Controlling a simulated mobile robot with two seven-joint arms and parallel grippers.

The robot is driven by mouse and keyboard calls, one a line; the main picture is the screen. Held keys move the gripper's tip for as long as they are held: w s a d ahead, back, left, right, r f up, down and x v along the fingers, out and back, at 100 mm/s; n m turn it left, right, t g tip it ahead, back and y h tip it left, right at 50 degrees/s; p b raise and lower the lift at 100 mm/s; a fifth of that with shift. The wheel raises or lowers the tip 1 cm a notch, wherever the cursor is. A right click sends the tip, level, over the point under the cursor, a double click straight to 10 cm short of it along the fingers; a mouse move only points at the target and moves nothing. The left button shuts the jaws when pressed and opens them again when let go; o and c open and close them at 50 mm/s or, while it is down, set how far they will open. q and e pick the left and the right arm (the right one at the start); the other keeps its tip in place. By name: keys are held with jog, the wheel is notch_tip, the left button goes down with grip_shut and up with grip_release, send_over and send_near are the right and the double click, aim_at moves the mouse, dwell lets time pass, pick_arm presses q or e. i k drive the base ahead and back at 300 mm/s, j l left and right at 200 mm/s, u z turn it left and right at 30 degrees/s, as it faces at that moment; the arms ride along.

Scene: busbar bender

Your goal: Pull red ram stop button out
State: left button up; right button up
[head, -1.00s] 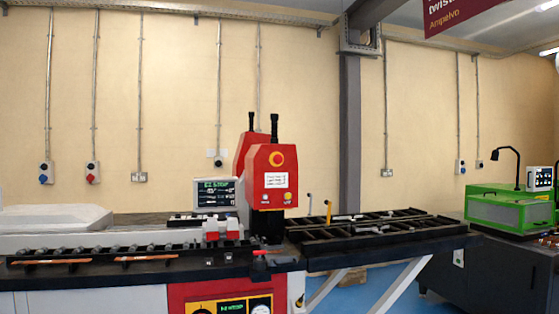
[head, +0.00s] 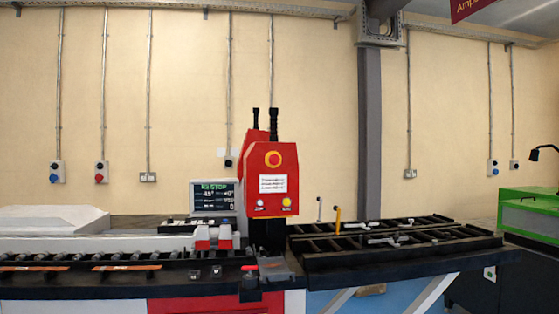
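The bender's red ram head (head: 272,183) stands upright at the middle of the machine. A small red-topped piece (head: 249,268) sits on a dark box at the bench's front edge, too small to make out. Neither of my grippers is in view.
A white label, a pale button and a yellow button (head: 287,202) sit lower on the ram head. A display screen (head: 214,196) stands to its left. A roller track (head: 80,260) runs left; a black slotted table (head: 390,245) extends right. A green machine (head: 528,215) is far right.

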aim_at(274, 160)
jog(key=i+l, duration=0.25)
jog(key=i+l+u, duration=0.15)
jog(key=l, duration=0.25)
jog(key=i+l, duration=0.35)
jog(key=i+l+u, duration=0.1)
jog(key=i+l, duration=0.15)
jog(key=i+l+u, duration=0.1)
jog(key=l, duration=0.4)
jog(key=i+l, duration=0.35)
